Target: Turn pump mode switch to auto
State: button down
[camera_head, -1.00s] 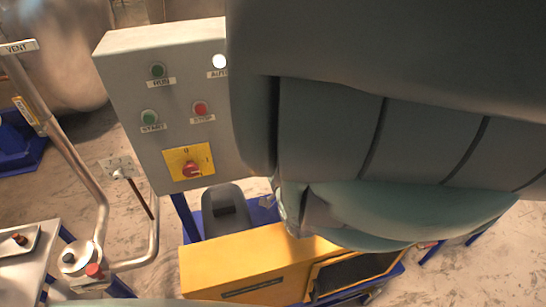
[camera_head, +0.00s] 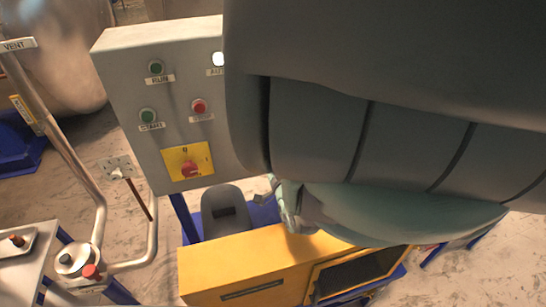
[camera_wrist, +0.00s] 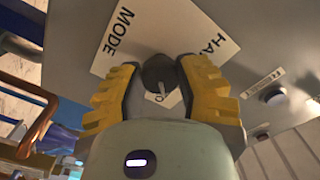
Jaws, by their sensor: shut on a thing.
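The pump mode switch (camera_wrist: 158,74) is a dark round knob on a grey panel face in the wrist view. A white MODE label (camera_wrist: 123,36) is at its upper left, and a label starting "HA" (camera_wrist: 207,42) is at its upper right. A partly hidden label ending in "O" (camera_wrist: 168,98) shows just below the knob. My gripper (camera_wrist: 157,80) has its two yellow ribbed fingers shut on the knob, one on each side. In the head view my arm hides the switch and most of my gripper.
A grey control box (camera_head: 135,95) in the head view carries green and red buttons, a white lamp (camera_head: 218,59) and a red knob on a yellow plate (camera_head: 188,162). A yellow machine (camera_head: 235,265) stands below. Metal pipes (camera_head: 85,180) run at left.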

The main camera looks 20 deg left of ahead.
jog(key=shift+f, duration=0.1)
jog(key=c, duration=0.5)
grip_release()
jog(key=shift+s, duration=0.1)
jog(key=shift+v, duration=5.9)
jog(key=shift+d, duration=0.1)
